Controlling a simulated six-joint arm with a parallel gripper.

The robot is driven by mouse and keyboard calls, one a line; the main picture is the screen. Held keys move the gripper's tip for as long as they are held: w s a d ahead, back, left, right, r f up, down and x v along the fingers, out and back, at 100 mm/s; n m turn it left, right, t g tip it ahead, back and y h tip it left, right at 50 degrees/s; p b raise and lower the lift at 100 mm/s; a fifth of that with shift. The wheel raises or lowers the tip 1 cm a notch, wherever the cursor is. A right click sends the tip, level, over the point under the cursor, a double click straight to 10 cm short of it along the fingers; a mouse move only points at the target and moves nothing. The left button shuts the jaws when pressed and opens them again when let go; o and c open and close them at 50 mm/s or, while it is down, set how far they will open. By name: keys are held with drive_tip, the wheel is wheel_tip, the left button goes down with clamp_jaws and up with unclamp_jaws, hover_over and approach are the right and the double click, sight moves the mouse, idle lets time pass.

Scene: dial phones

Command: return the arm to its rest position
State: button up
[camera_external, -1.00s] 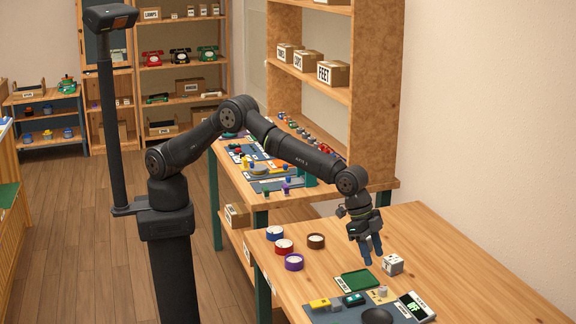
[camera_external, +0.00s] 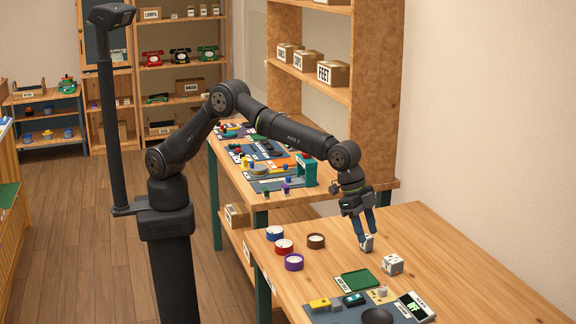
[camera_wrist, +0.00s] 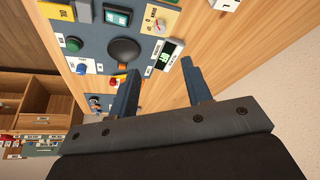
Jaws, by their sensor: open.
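My gripper (camera_external: 368,240) is open above the bench, with its fingers pointing down. In the wrist view its two fingers (camera_wrist: 159,70) stand apart with nothing held between them.
The bench (camera_external: 480,270) carries a white die (camera_external: 392,264), a green tray (camera_external: 359,281), several coloured rings and a grey control panel (camera_wrist: 92,43) with a black knob (camera_wrist: 125,51). A tall shelf (camera_external: 375,100) stands behind my forearm. The bench's right side is clear.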

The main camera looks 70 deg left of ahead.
sight(383, 288)
drive_tip(key=shift+f, duration=0.1)
drive_tip(key=x, duration=1.7)
drive_tip(key=shift+f, duration=0.15)
